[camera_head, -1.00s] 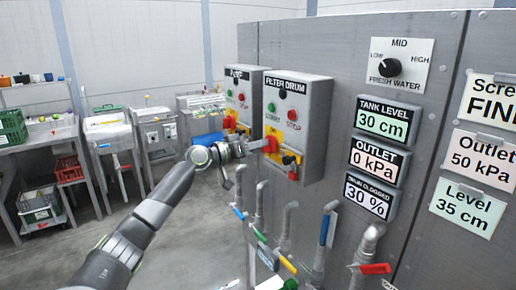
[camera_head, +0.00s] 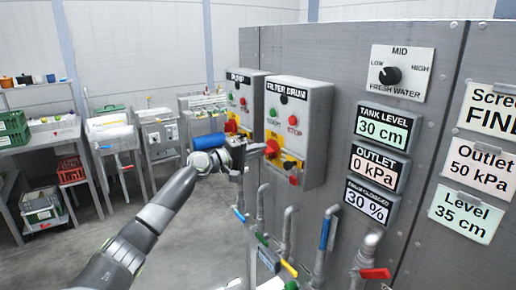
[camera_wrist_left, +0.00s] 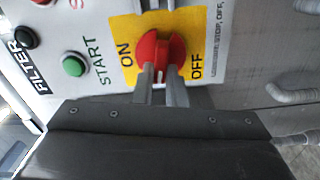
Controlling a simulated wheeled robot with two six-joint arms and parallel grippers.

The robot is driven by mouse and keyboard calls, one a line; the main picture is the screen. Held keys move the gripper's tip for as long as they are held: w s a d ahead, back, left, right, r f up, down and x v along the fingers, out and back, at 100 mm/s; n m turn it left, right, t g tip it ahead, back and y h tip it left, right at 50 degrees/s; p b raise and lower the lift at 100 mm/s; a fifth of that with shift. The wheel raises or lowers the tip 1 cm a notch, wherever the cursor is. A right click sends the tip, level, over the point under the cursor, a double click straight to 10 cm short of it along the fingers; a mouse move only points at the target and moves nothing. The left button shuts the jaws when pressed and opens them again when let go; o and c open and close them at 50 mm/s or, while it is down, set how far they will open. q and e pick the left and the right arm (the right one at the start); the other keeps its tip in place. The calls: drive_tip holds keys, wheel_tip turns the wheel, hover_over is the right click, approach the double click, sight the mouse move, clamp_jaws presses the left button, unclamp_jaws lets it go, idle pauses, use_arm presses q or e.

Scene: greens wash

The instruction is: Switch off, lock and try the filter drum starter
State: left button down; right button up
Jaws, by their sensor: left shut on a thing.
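The filter drum starter (camera_head: 310,128) is a grey box on the grey cabinet wall, with a green START button (camera_head: 273,112) and a red STOP button (camera_head: 292,121). Its red rotary switch (camera_wrist_left: 155,52) sits on a yellow plate (camera_wrist_left: 124,27) marked ON and OFF in the left wrist view. My left gripper (camera_head: 262,150) is shut on this switch, with both fingers at the red handle. A white mark on the handle points down in that view, between the two words. In the head view a red part (camera_head: 293,180) shows low on the starter. My right gripper is out of view.
A similar pump starter (camera_head: 243,88) stands just left. Pipes with coloured valve handles (camera_head: 324,233) rise below the starters. Display panels (camera_head: 382,128) and a fresh water knob (camera_head: 391,75) are to the right. Open floor (camera_head: 190,240) lies at the lower left.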

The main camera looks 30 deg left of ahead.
use_arm(q)
drive_tip(key=shift+f+n+p, duration=0.1)
drive_tip(key=shift+n+p, duration=0.3)
drive_tip(key=shift+n, duration=0.7)
drive_tip(key=c, duration=1.5)
unclamp_jaws()
drive_tip(key=shift+a, duration=0.1)
